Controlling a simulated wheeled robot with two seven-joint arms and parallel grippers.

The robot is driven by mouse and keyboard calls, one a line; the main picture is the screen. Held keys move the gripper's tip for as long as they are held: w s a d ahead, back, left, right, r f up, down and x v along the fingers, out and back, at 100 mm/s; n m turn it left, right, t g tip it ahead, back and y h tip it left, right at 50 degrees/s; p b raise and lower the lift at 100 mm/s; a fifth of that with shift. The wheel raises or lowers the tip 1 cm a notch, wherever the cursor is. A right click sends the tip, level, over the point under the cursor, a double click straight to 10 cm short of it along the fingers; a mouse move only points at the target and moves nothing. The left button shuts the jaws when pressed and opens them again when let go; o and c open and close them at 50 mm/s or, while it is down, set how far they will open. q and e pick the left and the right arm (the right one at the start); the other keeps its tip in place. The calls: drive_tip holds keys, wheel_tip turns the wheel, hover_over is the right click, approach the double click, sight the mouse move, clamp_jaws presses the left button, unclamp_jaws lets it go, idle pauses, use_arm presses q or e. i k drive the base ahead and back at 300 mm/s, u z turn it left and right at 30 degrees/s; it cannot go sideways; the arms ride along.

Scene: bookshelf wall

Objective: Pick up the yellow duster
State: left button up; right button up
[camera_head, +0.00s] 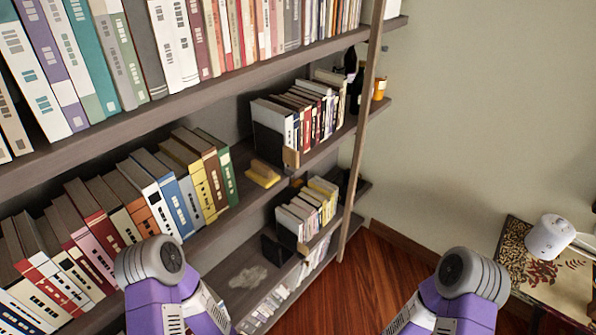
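The yellow duster (262,174) lies on the middle shelf, in the gap between the row of books on the left and a dark holder of books on the right. It looks like a small yellow block with a brownish lower part and nothing covers it. Links of both my purple arms with grey round joints show at the bottom of the head view, to the left and right. Neither gripper's fingers are in view, and both arms are well apart from the duster.
Books line the upper shelf (165,91) above the duster. A book holder (268,127) stands to its right. A pale patch (248,277) marks the lower shelf. A side table with a white object (549,236) stands at right. The wooden floor (370,278) between is clear.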

sight(263, 175)
drive_tip(key=z, duration=1.35)
drive_tip(key=i, duration=1.75)
drive_tip(key=u, duration=3.05)
